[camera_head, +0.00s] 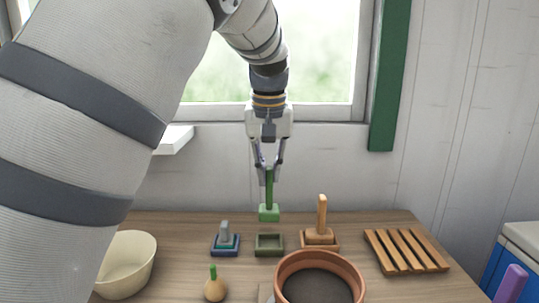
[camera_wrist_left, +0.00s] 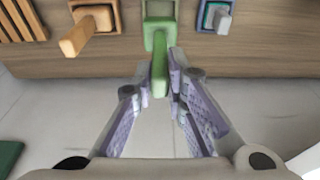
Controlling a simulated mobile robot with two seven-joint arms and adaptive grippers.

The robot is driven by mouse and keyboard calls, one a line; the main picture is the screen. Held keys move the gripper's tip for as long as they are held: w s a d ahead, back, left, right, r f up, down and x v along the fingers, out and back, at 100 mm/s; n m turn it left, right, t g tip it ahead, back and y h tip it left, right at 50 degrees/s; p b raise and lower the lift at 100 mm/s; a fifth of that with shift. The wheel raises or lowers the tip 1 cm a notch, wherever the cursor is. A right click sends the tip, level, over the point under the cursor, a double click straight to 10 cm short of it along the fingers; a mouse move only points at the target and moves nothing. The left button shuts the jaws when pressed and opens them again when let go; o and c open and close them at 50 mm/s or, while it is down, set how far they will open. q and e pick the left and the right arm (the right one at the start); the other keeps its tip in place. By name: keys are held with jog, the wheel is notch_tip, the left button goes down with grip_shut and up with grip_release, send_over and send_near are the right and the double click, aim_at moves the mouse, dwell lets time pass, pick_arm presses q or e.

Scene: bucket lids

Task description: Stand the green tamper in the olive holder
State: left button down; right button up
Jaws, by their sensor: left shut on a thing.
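The green tamper (camera_head: 268,211) hangs upright with its square base down, above the back part of the table. My left gripper (camera_head: 268,168) is shut on its handle. In the left wrist view the green tamper (camera_wrist_left: 159,62) stands between the fingertips of my left gripper (camera_wrist_left: 166,72), base away from the camera. The olive holder (camera_head: 269,251) is a shallow square tray on the table. It looks empty, and the tamper's base is apart from it, above and slightly behind it in the head view. My right gripper is not in view.
A blue holder with a grey tamper (camera_head: 225,238) stands left of the olive holder, an orange-brown tamper (camera_head: 321,218) in a wooden holder right. A soil-filled pot (camera_head: 318,262), a small round green-topped thing (camera_head: 215,289), a cream bowl (camera_head: 126,264) and a slatted rack (camera_head: 405,250) surround them.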

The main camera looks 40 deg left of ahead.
aim_at(269, 191)
pick_arm(q)
jog(key=shift+a+f, duration=0.1)
jog(key=shift+s+d, duration=0.2)
jog(key=shift+w+f, duration=0.1)
jog(key=shift+f, duration=2.2)
jog(key=shift+f, duration=0.1)
jog(key=shift+f, duration=0.3)
jog(key=shift+f, duration=0.15)
jog(key=shift+f, duration=0.25)
jog(key=shift+f, duration=0.2)
